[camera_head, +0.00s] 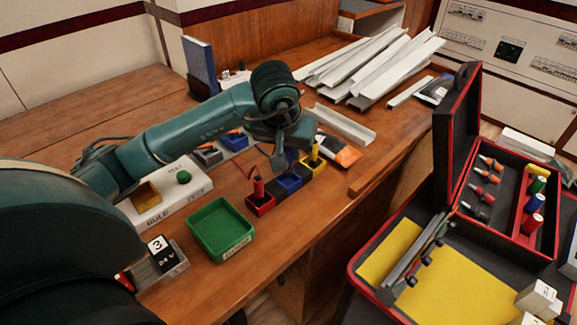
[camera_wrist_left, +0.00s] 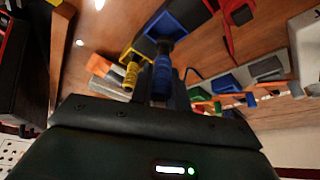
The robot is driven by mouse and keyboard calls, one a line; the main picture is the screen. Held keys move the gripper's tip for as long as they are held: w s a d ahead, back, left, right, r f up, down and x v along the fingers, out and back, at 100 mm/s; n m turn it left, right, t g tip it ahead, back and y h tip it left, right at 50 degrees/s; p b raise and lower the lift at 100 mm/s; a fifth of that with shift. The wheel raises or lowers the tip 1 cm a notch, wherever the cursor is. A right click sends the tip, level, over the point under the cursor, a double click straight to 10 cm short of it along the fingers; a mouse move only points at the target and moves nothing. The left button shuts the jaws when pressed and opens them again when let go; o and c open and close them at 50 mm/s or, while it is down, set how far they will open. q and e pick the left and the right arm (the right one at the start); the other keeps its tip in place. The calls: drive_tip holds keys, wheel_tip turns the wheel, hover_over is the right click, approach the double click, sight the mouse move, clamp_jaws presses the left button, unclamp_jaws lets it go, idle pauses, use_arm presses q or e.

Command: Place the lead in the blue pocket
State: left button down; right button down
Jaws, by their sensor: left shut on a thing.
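My left gripper (camera_head: 281,160) hangs over the row of small pockets on the bench. In the left wrist view it is shut on a lead with a ribbed blue handle (camera_wrist_left: 162,75). The blue pocket (camera_head: 291,181) is just below the fingers; it also shows in the left wrist view (camera_wrist_left: 168,22), in line with the lead's dark end. I cannot tell whether that end is inside the pocket. The yellow pocket (camera_head: 313,167) holds a yellow lead (camera_head: 315,150), and the red pocket (camera_head: 262,207) holds a red lead (camera_head: 258,187). My right gripper is out of view.
A green tray (camera_head: 220,229) and a white box with a green button (camera_head: 184,177) stand nearby. White trunking (camera_head: 375,60) lies at the back. An open red-edged case (camera_head: 455,235) with tools and coloured handles stands at the right. The bench's front strip is clear.

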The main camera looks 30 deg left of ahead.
use_arm(q)
wheel_tip(320, 180, down, 4)
drive_tip(key=shift+r, duration=0.1)
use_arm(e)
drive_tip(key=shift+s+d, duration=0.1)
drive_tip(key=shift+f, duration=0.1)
use_arm(q)
drive_tip(key=shift+f+b, duration=0.25)
drive_tip(key=shift+b, duration=0.1)
drive_tip(key=c, duration=1.3)
unclamp_jaws()
drive_tip(key=shift+c, duration=0.2)
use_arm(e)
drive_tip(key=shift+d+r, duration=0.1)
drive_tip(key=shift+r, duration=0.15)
use_arm(q)
drive_tip(key=shift+r+p, duration=0.3)
drive_tip(key=shift+r, duration=0.15)
drive_tip(key=p+v, duration=0.1)
drive_tip(key=v, duration=1)
drive_tip(key=shift+s+r, duration=0.25)
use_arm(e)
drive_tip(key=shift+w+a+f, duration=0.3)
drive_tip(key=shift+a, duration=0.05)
